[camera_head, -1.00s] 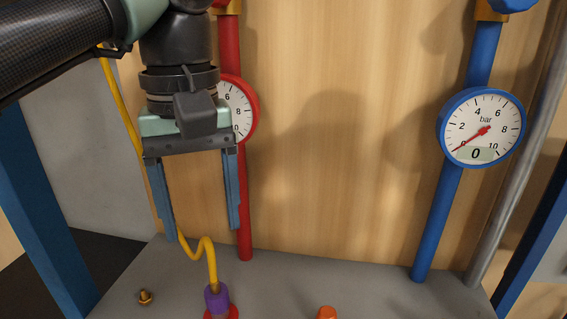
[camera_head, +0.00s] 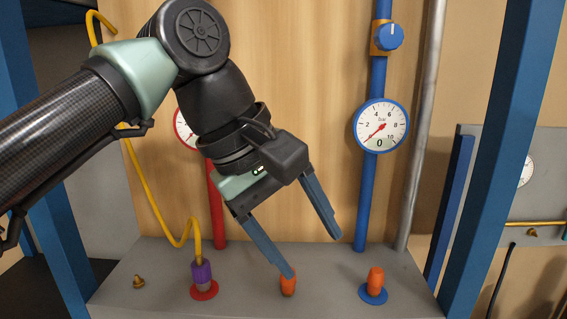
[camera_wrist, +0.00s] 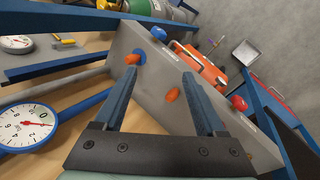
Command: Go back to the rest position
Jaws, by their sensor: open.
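My gripper (camera_head: 312,255) is open and empty, tilted with its two blue fingers pointing down and right above the grey ledge (camera_head: 330,275). In the head view its lower fingertip overlaps the top of the middle orange plug (camera_head: 288,284). In the wrist view this gripper (camera_wrist: 160,74) has nothing between its fingers, and an orange plug (camera_wrist: 172,94) shows beyond them, apart from both. Another orange plug (camera_head: 376,281) stands in a blue ring at right. A purple plug (camera_head: 202,273) with a yellow hose stands in a red ring at left.
A blue pipe carries a gauge (camera_head: 381,126) reading 0 and a blue knob (camera_head: 389,37). A red gauge (camera_head: 187,128) is partly behind my arm. A grey pipe (camera_head: 421,130) and blue frame posts (camera_head: 505,150) stand at right. A brass fitting (camera_head: 139,282) sits at left.

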